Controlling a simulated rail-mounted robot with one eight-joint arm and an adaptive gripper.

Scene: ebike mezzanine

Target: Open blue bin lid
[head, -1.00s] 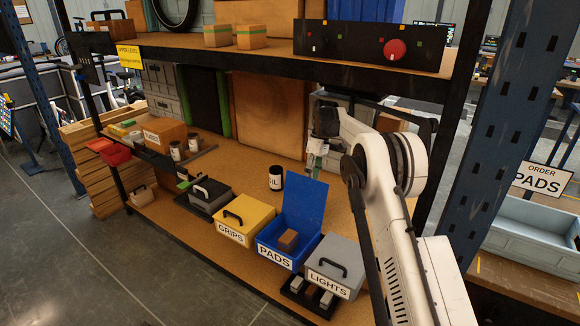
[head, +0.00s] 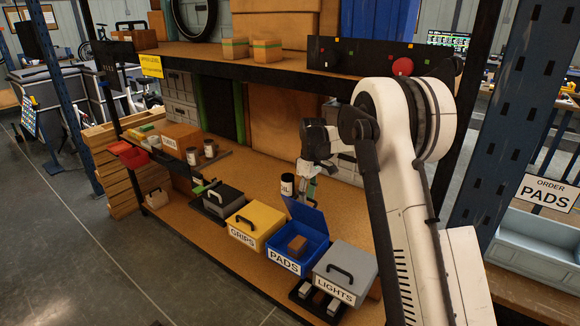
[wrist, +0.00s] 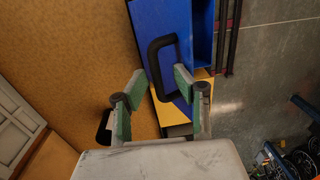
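The blue PADS bin (head: 285,262) stands on the shelf between the yellow and grey bins, with a small brown box (head: 297,243) inside. Its blue lid (head: 304,214) is raised at the bin's back edge; its exact tilt is hard to tell. In the wrist view the lid (wrist: 150,20) shows its face with a black handle (wrist: 158,68). My gripper (head: 308,190) is behind and above the lid. Its green-padded fingers (wrist: 155,97) are apart and empty, with the handle beyond their tips. Whether a finger touches the lid cannot be told.
A yellow GRIPS bin (head: 252,223) stands to the left and a grey LIGHTS bin (head: 347,268) to the right. A dark canister (head: 287,185) stands behind. The upper shelf (head: 270,60) runs above the workspace. Bare board lies behind the bins.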

